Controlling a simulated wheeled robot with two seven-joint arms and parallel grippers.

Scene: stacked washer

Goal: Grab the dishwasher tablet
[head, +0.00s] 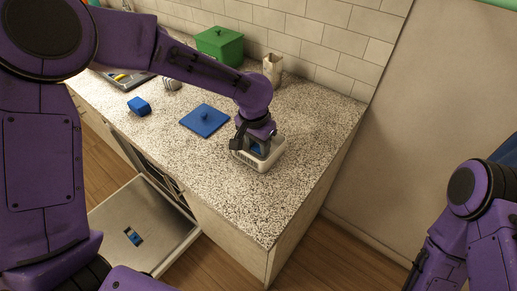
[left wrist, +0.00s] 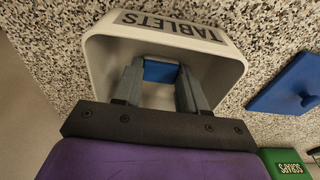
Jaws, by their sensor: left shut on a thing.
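A white open container (head: 270,162) labelled TABLETS stands on the speckled counter near its right end; it also fills the middle of the left wrist view (left wrist: 232,72). My left gripper (head: 256,148) reaches down into it. In the left wrist view its two grey fingers (left wrist: 160,80) are closed on a blue tablet (left wrist: 160,71), one on each side. The tablet is still within the container walls, and its lower part is hidden. My right arm shows at the lower right in the head view, but its gripper is out of the frame.
A blue lid with a knob (head: 204,120) lies left of the container, and a blue block (head: 139,105) farther left. A green lidded box (head: 219,45) and a beige holder (head: 272,68) stand behind. An open dishwasher door (head: 150,215) juts out below. The counter's front right is clear.

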